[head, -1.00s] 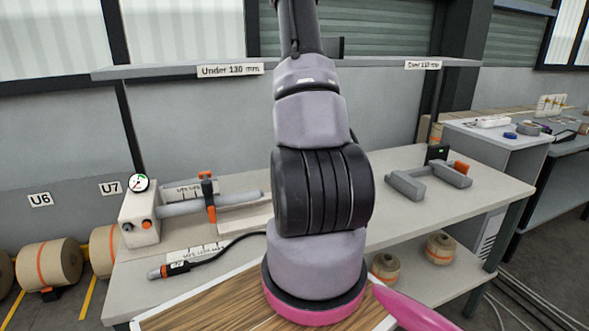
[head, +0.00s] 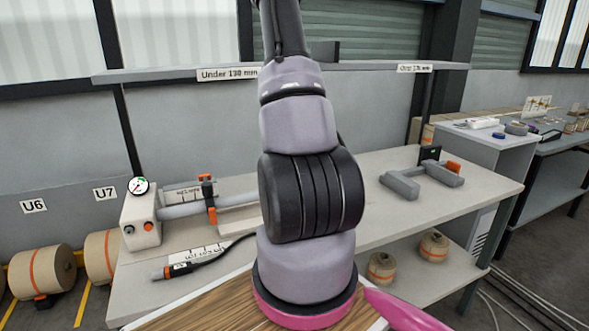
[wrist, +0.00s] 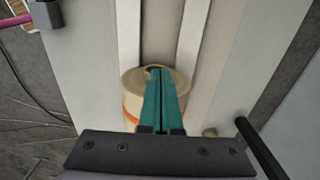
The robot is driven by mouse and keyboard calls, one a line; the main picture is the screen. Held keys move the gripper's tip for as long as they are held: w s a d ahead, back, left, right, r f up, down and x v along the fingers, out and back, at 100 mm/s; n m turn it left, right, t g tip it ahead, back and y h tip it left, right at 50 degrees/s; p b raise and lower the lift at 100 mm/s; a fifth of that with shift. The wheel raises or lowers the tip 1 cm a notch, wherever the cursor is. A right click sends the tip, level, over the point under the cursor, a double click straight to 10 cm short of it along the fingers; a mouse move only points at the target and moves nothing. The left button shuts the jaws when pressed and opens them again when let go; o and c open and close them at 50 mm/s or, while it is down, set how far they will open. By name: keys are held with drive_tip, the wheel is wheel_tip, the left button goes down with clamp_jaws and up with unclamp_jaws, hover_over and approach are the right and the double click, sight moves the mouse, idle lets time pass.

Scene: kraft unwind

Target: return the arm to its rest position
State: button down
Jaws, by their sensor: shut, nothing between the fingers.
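My arm rises upright through the middle of the head view, in front of the bench, and its end runs out of the top of the picture. My gripper (wrist: 163,95) shows only in the wrist view. Its two green fingers lie together, shut with nothing between them. Beyond the fingertips is a tan roll with an orange band (wrist: 132,105), partly hidden behind the fingers. I cannot tell whether the fingers touch it.
The bench (head: 400,225) carries a gauge fixture (head: 141,222) at left and a grey cradle (head: 400,185) at right. Two small rolls (head: 433,246) sit on its lower shelf. A labelled shelf (head: 370,66) spans above.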

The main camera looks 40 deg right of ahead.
wheel_tip(320, 180, up, 7)
drive_tip(key=shift+f, duration=0.15)
drive_tip(key=s+a+r+n+t, duration=0.1)
drive_tip(key=a+r+n+t, duration=0.45)
drive_tip(key=a+r, duration=1.15)
drive_tip(key=s+a+r+n+t+y, duration=0.1)
drive_tip(key=s+a+r+n, duration=0.2)
drive_tip(key=s+a+n, duration=0.3)
drive_tip(key=s+a+r+n+y, duration=0.1)
drive_tip(key=s+a+r+n, duration=0.2)
drive_tip(key=s+a+n, duration=0.2)
drive_tip(key=s+a, duration=0.3)
drive_tip(key=a, duration=0.2)
drive_tip(key=shift+a+r+n+t, duration=0.15)
drive_tip(key=shift+a+n+t, duration=0.2)
drive_tip(key=shift+a, duration=0.05)
